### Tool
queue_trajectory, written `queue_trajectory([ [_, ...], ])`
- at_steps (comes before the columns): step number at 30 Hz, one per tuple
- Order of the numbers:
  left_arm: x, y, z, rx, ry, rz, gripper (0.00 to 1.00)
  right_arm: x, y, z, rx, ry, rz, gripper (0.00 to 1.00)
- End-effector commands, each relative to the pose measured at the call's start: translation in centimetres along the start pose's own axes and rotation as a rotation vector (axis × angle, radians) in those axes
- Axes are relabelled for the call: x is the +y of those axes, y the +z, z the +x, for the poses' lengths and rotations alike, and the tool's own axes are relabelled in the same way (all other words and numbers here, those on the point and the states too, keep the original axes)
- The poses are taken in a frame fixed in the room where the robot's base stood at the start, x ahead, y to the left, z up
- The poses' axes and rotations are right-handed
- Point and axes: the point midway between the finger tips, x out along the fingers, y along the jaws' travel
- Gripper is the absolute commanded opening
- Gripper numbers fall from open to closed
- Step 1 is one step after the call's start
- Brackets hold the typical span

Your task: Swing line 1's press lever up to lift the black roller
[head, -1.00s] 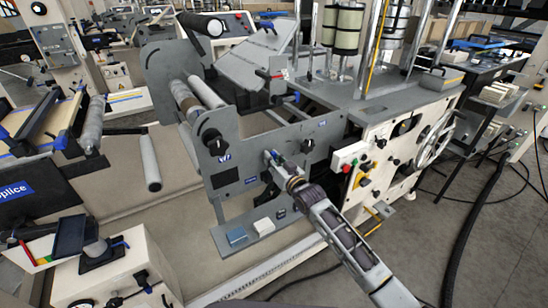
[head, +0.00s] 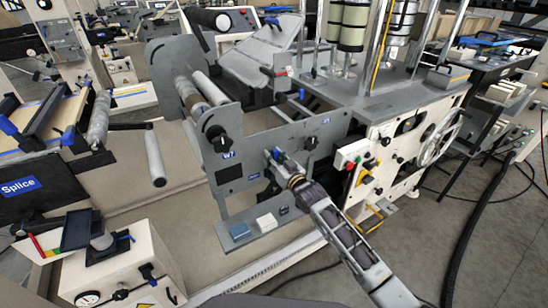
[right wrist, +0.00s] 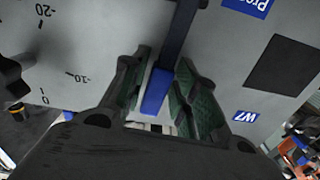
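A press lever, a dark bar with a blue end (right wrist: 155,93), comes down between the fingers of my right gripper (right wrist: 163,75) in the right wrist view. The fingers have green inner pads and stand apart on either side of the blue end; firm contact on both sides does not show. In the head view my right gripper (head: 277,160) is at the grey side plate (head: 240,165), just right of its W7 label. My left gripper is not in view.
Black knobs (head: 217,138) stick out of the grey plate near the gripper. A cream panel (head: 385,165) with buttons and a handwheel stands to the right.

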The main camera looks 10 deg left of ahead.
Motion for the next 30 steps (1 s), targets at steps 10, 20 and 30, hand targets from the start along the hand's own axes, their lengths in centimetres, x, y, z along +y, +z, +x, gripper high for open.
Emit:
queue_trajectory([
  [10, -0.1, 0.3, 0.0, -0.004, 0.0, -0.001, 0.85, 0.1, -0.3, 0.0, 0.004, 0.001, 0.004, 0.39],
  [20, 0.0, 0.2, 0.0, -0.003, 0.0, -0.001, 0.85, 0.1, -0.2, -1.0, 0.005, 0.001, 0.005, 0.39],
  [30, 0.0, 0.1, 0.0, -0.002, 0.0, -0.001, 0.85, 0.1, -0.2, -4.0, 0.003, 0.001, 0.005, 0.39],
])
